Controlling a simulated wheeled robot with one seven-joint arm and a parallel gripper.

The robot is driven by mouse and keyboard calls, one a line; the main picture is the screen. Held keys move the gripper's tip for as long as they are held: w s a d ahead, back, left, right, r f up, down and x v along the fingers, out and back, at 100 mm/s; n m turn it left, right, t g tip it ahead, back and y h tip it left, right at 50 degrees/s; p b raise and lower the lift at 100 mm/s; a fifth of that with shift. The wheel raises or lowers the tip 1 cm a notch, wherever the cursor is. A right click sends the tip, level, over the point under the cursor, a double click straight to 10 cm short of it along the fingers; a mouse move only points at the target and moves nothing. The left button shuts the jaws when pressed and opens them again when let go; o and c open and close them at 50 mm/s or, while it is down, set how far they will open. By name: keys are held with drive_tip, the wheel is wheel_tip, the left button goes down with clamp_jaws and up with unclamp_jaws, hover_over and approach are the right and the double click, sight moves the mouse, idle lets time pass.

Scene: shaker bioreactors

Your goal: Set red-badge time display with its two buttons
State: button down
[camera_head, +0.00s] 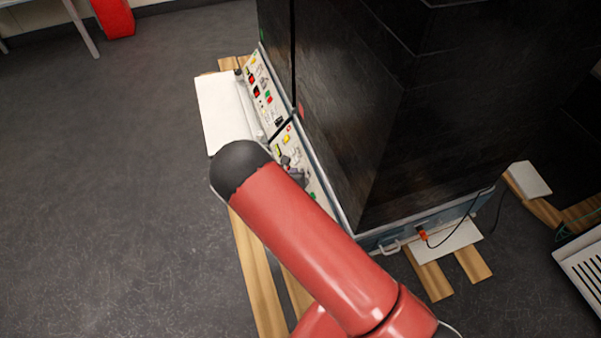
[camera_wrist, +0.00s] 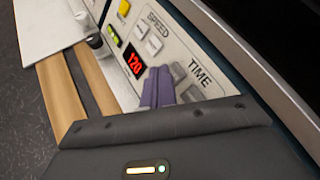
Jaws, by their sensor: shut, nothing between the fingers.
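A sloped cream control panel (camera_wrist: 175,50) fills the middle of the wrist view. It carries the words SPEED and TIME. A lit red display (camera_wrist: 134,60) by the SPEED group reads 120. Two grey buttons (camera_wrist: 185,82) sit beside the word TIME. My gripper (camera_wrist: 158,88) is shut, its purple fingertips together in front of the panel, just left of the TIME buttons. I cannot tell whether they touch the panel. No time display shows; the gripper covers that area. In the head view, a small red badge (camera_head: 289,127) sits atop the nearer panel, partly hidden by my arm.
Two pale SPEED buttons (camera_wrist: 148,38) and a yellow button (camera_wrist: 124,8) lie near the fingers. A second panel (camera_head: 262,90) adjoins farther back. The dark cabinet (camera_head: 370,100) rises behind the panels. A white board (camera_head: 222,112) and wooden beams (camera_head: 252,265) lie in front.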

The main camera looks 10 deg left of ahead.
drive_tip(key=shift+w+d+f, duration=0.15)
drive_tip(key=shift+d+f, duration=0.1)
drive_tip(key=shift+w+d+f+b, duration=0.15)
drive_tip(key=shift+d+f+b, duration=0.15)
drive_tip(key=shift+b, duration=0.25)
idle(0.5)
idle(0.4)
drive_tip(key=shift+s+a+r+p, duration=0.35)
drive_tip(key=shift+a+r+p, duration=0.05)
drive_tip(key=shift+a+r, duration=0.15)
drive_tip(key=shift+s+a+r+p, duration=0.5)
drive_tip(key=shift+a+r+p, duration=0.1)
drive_tip(key=shift+a+r, duration=0.25)
drive_tip(key=shift+s+a+r+p, duration=0.45)
drive_tip(key=shift+a+r+p, duration=0.2)
drive_tip(key=shift+r, duration=0.2)
